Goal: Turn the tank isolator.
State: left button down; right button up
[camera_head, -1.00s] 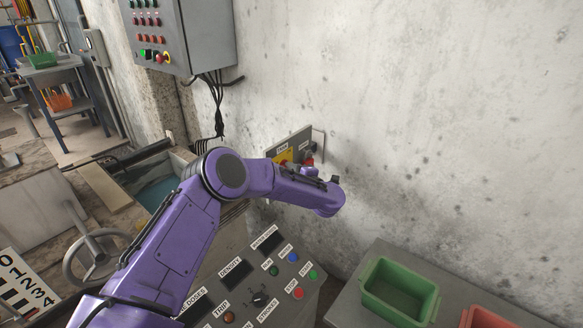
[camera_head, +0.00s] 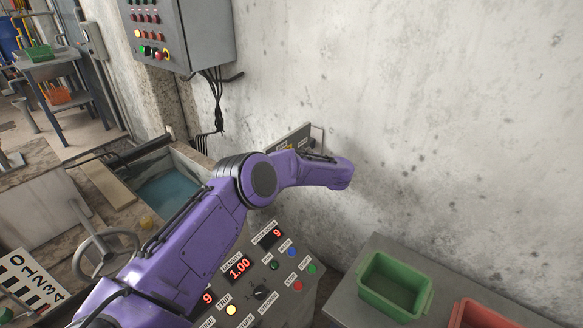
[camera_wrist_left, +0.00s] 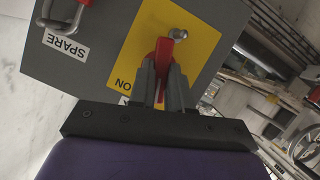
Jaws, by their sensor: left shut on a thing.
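The tank isolator shows in the left wrist view as a red handle (camera_wrist_left: 163,52) on a yellow plate (camera_wrist_left: 190,42) marked ON, fixed to a grey panel (camera_wrist_left: 105,50). My left gripper (camera_wrist_left: 160,78) is shut on the red handle, a finger on each side of it. In the head view the grey panel (camera_head: 295,138) is on the wall, mostly hidden behind my purple left arm, and the left gripper itself is hidden there. My right gripper is in neither view.
A metal loop with a red part (camera_wrist_left: 68,22) sits beside the SPARE label (camera_wrist_left: 66,46). A control desk (camera_head: 250,285) with lit readouts stands below my arm. A green bin (camera_head: 395,287) and a red bin (camera_head: 482,315) are on the right-hand table. A handwheel (camera_head: 103,255) is at left.

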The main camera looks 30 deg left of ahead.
pick_arm(q)
jog(key=shift+w+m+g+b, duration=0.1)
jog(key=shift+m+g+b, duration=0.7)
jog(key=shift+m+b, duration=0.25)
jog(key=c, duration=1.3)
grip_release()
jog(key=shift+c, duration=0.2)
jog(key=w+v, duration=0.1)
jog(key=v, duration=0.9)
jog(key=shift+s+d+b, duration=0.3)
jog(key=shift+s, duration=0.1)
jog(key=shift+r, duration=0.1)
